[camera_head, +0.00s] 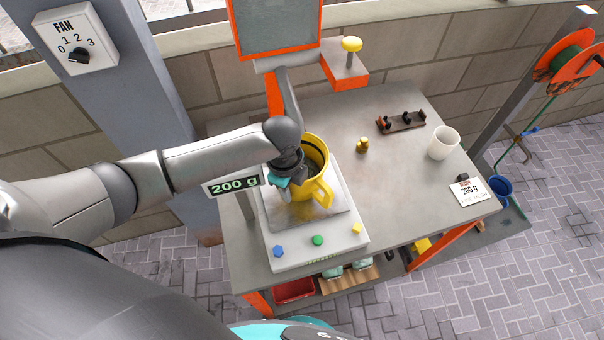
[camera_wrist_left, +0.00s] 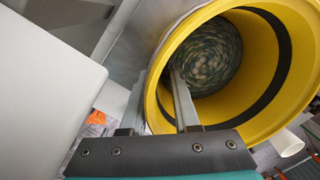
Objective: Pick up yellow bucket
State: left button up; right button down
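The yellow bucket (camera_head: 316,156) stands on the scale plate (camera_head: 338,225) at the left of the workbench, its handle toward the front right. In the left wrist view the yellow bucket (camera_wrist_left: 290,100) fills the right half, with mixed pellets (camera_wrist_left: 207,55) at its bottom. My left gripper (camera_head: 287,180) is at the bucket's left rim. In the wrist view my left gripper (camera_wrist_left: 160,105) has one finger inside the bucket and the other outside, with the wall between them. I cannot tell whether the fingers press on it. My right gripper is not in view.
Blue, green and yellow buttons line the scale's front. A small brass piece (camera_head: 362,145), a dark rack (camera_head: 401,122), a white cup (camera_head: 443,142) and a 200 g card (camera_head: 468,191) are on the bench. An orange-framed machine (camera_head: 275,25) stands behind.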

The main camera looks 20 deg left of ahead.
pick_arm(q)
grip_shut()
dwell(1.1)
